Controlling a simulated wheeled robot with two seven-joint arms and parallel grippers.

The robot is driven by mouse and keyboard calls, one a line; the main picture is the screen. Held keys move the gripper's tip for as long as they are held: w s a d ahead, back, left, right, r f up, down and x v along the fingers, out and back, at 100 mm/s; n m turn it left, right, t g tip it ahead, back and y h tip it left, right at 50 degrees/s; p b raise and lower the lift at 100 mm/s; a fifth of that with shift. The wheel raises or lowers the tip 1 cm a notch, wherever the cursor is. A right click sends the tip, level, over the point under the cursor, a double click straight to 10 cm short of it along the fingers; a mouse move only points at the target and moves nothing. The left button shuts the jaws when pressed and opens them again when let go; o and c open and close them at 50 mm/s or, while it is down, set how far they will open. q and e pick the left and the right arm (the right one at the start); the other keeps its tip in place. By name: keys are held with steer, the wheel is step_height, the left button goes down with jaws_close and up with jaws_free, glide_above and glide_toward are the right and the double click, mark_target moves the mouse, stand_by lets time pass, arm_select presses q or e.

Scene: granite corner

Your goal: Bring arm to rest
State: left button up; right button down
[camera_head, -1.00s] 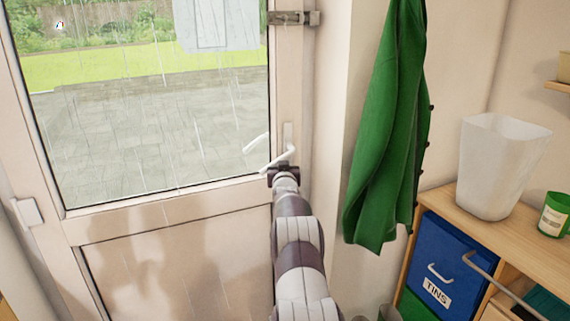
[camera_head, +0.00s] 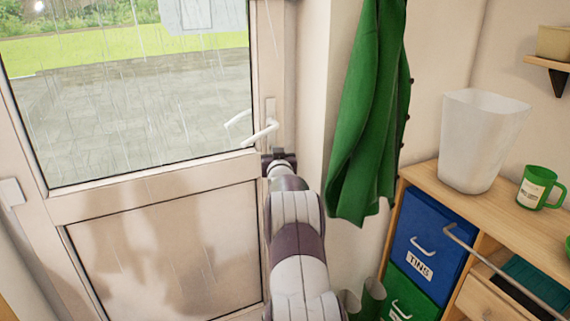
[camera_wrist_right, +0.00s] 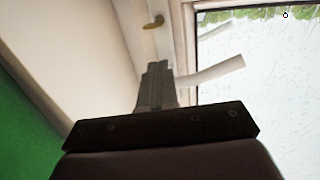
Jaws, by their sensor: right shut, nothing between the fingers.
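My right arm (camera_head: 297,235) reaches forward from the bottom of the head view towards the glazed door. Its gripper (camera_head: 279,158) is near the door's edge, just below the white lever handle (camera_head: 262,133). In the right wrist view, the fingers (camera_wrist_right: 157,75) are together with nothing between them, and the handle (camera_wrist_right: 215,71) shows to their right. The gripper does not appear to hold the handle; the exact gap is hard to tell. My left gripper is not in view.
The door (camera_head: 160,250) stands ahead. A green coat (camera_head: 368,120) hangs right of my arm. A wooden unit (camera_head: 425,178) at the right carries a white bin (camera_head: 478,145) and a green mug (camera_head: 538,187), with a blue TINS drawer (camera_head: 425,235) below and a rail (camera_head: 490,265) in front.

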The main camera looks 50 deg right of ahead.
steer(key=s, duration=0.1)
steer(key=s+a, duration=0.1)
steer(key=s, duration=0.1)
steer(key=s+a, duration=0.1)
steer(key=s, duration=0.1)
steer(key=shift+a+r, duration=0.1)
